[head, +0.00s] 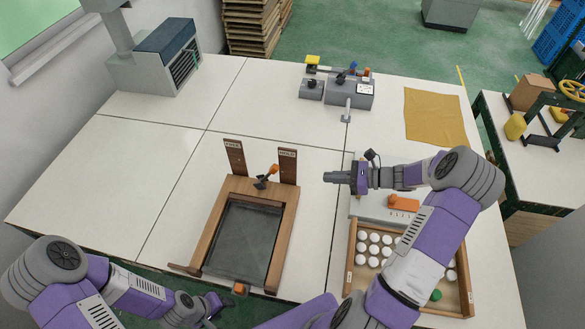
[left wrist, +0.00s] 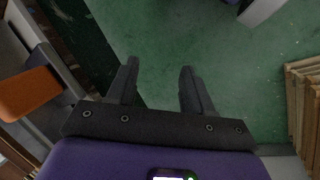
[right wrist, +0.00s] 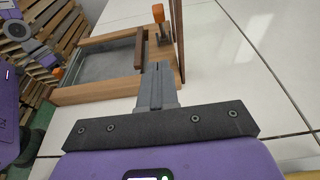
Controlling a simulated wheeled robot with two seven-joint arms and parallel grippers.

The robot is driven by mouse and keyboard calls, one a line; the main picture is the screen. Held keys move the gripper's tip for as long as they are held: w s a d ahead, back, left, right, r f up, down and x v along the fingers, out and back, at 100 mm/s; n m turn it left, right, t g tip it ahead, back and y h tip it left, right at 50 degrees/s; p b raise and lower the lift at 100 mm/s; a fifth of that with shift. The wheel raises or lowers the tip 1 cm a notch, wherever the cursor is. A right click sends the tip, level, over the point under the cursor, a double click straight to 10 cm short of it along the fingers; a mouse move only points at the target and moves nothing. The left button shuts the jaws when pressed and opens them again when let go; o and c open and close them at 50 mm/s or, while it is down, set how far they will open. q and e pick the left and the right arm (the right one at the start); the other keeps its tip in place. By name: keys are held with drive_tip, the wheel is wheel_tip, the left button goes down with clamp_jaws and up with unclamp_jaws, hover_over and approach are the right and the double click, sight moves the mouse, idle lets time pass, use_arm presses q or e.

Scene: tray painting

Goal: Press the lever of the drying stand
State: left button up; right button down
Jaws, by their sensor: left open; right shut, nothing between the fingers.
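A wooden stand (head: 286,222) with a dark grey panel inside its frame sits on the table. An orange-tipped lever (head: 272,170) rises at its back edge, between two upright brown signs. The lever shows in the right wrist view (right wrist: 158,14). A second orange piece (head: 240,288) is at the stand's front edge. My right gripper (head: 328,177) is shut and empty, in the air right of the lever, pointing left. My left gripper (head: 222,302) is open and empty, low by the stand's front edge. In the left wrist view its fingers (left wrist: 160,80) are apart above the green floor.
A wooden tray of white balls (head: 350,270) and a pale box with an orange handle (head: 404,203) lie under my right arm. A grey device (head: 350,92) and a yellow cloth (head: 434,115) are further back. The table left of the stand is clear.

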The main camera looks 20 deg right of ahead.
drive_tip(key=b, duration=0.1)
approach(277, 171)
wheel_tip(277, 171, down, 5)
drive_tip(key=w+a, duration=0.1)
drive_tip(key=w, duration=0.1)
drive_tip(key=a+r, duration=0.1)
drive_tip(key=w+a+r, duration=0.1)
drive_tip(key=shift+w+a, duration=0.3)
drive_tip(key=shift+w, duration=0.05)
drive_tip(key=shift+w+a+r, duration=0.2)
drive_tip(key=shift+r, duration=0.05)
